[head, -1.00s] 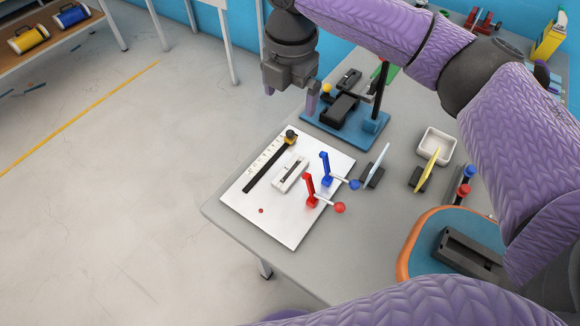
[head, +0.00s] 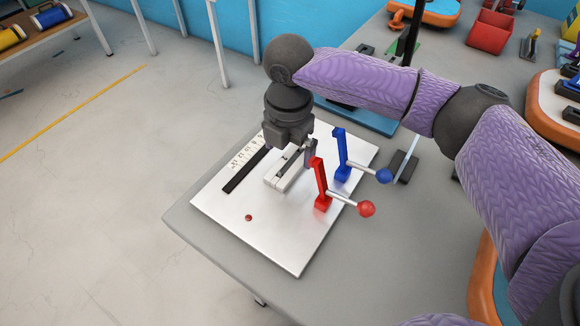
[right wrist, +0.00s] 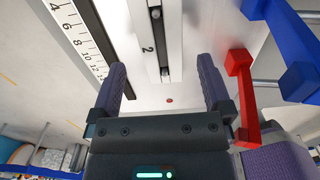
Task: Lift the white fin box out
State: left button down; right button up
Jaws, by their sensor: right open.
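The white fin box (head: 283,178) is a slim white bar with a dark slot along its top, in the middle of the white board (head: 275,233). My right gripper (head: 298,152) is over its far end, open and empty, and hides part of it. In the right wrist view, the fin box (right wrist: 140,38) runs toward the gap between the two fingers of the right gripper (right wrist: 164,82). One finger is on each side of its line. I cannot tell how far the fingertips are above the board. My left gripper is not in view.
A red lever (head: 320,183) and a blue lever (head: 342,155) with ball handles stand close right of the fin box. A black strip with a ruler scale (head: 245,170) lies to its left. The board's front part is clear except for a red dot (head: 248,217).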

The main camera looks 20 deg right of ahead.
aim_at(289, 165)
notch_tip(289, 165, down, 4)
jog(key=shift+s+r+b, duration=0.1)
jog(key=shift+r+b, duration=0.15)
jog(key=shift+b, duration=0.3)
jog(key=shift+r, duration=0.2)
jog(key=c, duration=1.3)
